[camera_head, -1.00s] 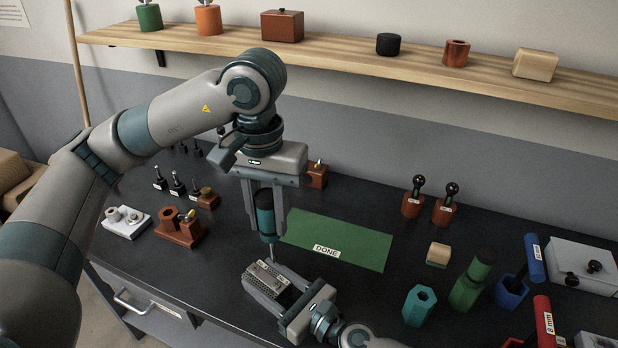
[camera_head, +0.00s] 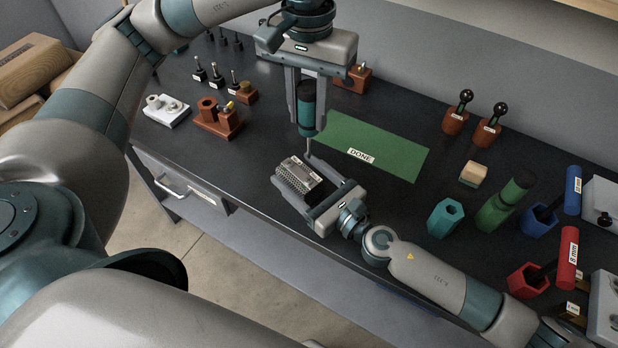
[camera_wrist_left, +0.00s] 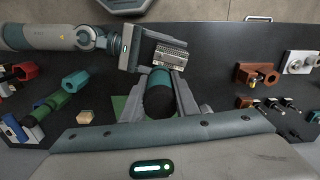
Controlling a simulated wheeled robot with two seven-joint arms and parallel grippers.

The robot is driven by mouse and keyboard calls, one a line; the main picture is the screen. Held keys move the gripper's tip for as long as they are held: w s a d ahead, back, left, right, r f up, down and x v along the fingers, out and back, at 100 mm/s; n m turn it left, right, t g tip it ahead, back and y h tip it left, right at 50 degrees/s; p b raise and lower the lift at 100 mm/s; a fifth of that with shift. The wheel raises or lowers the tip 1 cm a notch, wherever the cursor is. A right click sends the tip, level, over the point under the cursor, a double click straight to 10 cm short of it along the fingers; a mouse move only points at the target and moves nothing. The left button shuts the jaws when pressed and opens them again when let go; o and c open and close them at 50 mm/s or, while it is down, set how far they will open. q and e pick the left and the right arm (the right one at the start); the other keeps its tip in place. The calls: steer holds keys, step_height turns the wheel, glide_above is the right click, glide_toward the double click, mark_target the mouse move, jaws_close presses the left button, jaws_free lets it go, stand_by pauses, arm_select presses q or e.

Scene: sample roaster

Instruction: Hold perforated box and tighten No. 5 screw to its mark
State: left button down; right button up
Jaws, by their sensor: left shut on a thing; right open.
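The perforated box (camera_head: 300,178), a grey metal block with dotted holes and small pale labels, lies near the bench's front edge; the wrist view shows it too (camera_wrist_left: 168,54). My right gripper (camera_head: 302,186) is open, with its fingers along opposite sides of the box; I cannot tell whether they touch it. My left gripper (camera_head: 306,128) is shut on a teal and black screwdriver (camera_head: 307,106), held upright with its shaft down at the far end of the box. The screwdriver's top fills the middle of the left wrist view (camera_wrist_left: 158,96). The No. 5 screw and its mark are too small to tell.
A green mat (camera_head: 385,146) labelled DONE lies behind the box. To the left are a brown fixture (camera_head: 217,120) and a white block (camera_head: 166,111).

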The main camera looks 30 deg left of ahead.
steer(key=v, duration=1.2)
steer(key=shift+r, duration=0.1)
stand_by(0.4)
